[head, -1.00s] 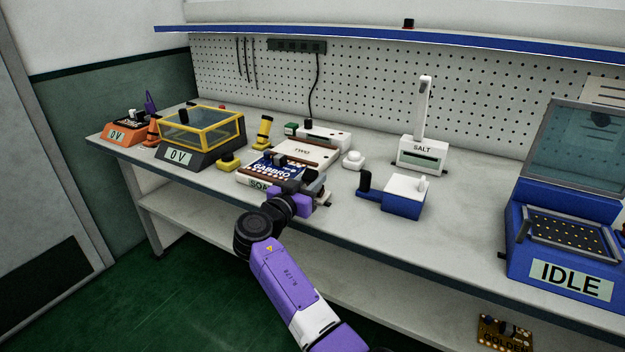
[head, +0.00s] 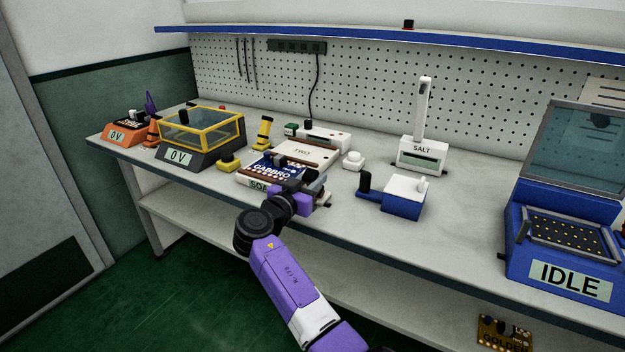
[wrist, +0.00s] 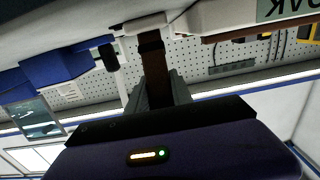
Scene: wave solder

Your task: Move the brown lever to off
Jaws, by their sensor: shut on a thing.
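The brown lever (wrist: 154,75) shows in the wrist view, which is upside down. It sticks out from a white mount (wrist: 148,27) on the edge of a pale unit. My gripper (wrist: 160,92) is shut on the lever, with its grey fingers around the free end. In the head view my gripper (head: 308,182) is at the right front corner of the white unit marked SOAK (head: 259,184), near the bench's front edge. The lever is hidden there behind my gripper and wrist.
A board marked GABBRO (head: 268,168) lies on the SOAK unit. A blue box with a white top (head: 403,205) and a black-handled part stands to the right. A SALT stand (head: 422,156) is behind it. The blue IDLE machine (head: 570,283) is at far right. Yellow-framed box (head: 207,150) stands left.

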